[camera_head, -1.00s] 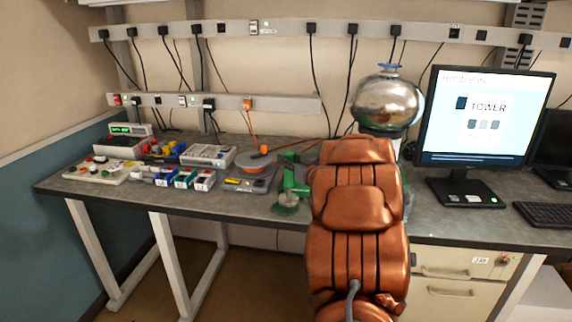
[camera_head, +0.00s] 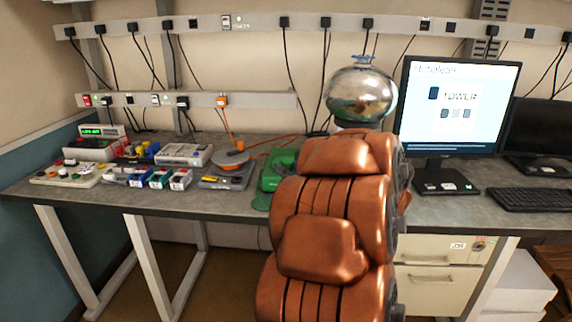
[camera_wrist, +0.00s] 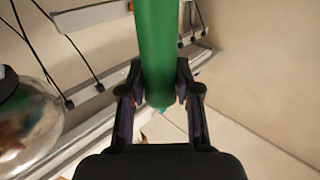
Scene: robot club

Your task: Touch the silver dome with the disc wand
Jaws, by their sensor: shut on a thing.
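The silver dome (camera_head: 360,94) is a shiny, mirror-like ball with a small blue cap on top. It stands on the bench behind my raised arm, left of the monitor. In the wrist view the dome (camera_wrist: 30,128) is at the left edge, partly cut off and apart from my gripper. My gripper (camera_wrist: 160,88) is shut on a thick green rod, which I take as the handle of the disc wand (camera_wrist: 158,40). The rod runs out of the top of the wrist view, so its disc is not seen. My gripper is hidden behind my arm in the head view.
The monitor (camera_head: 458,105) stands close to the dome's right, with a keyboard (camera_head: 535,198). Green equipment (camera_head: 277,170) is partly hidden by my arm. A reel (camera_head: 232,158), small boxes and instruments fill the bench's left side. Cables hang from the wall rail (camera_head: 200,25).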

